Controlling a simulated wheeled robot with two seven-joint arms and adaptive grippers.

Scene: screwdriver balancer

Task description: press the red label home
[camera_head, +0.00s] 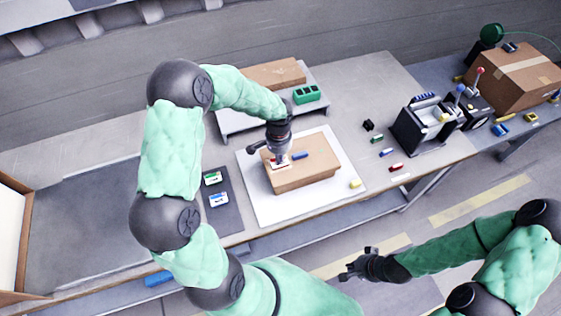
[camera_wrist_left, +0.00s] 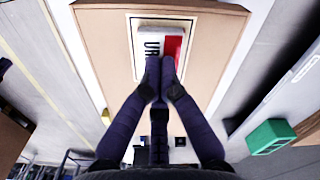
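A cardboard box (camera_head: 300,178) lies on a white board on the bench. The red label (camera_wrist_left: 173,45), red and white with the letters "UR" visible, sits within a pale dark-edged rectangle (camera_wrist_left: 148,72) on the box top. My left gripper (camera_wrist_left: 160,64) is above the box, fingers together, with its tips at the lower edge of the label; they hide part of it. I cannot tell whether they touch it. In the head view the left gripper (camera_head: 277,160) hides much of the label. My right gripper (camera_head: 354,266) is empty, off the bench's front edge, fingers apart.
A dark pad with a green label (camera_head: 212,178) and a blue label (camera_head: 218,200) lies left of the board. Behind stands a raised shelf with a green block (camera_head: 306,94). Small coloured pieces and a black rack (camera_head: 420,128) are right.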

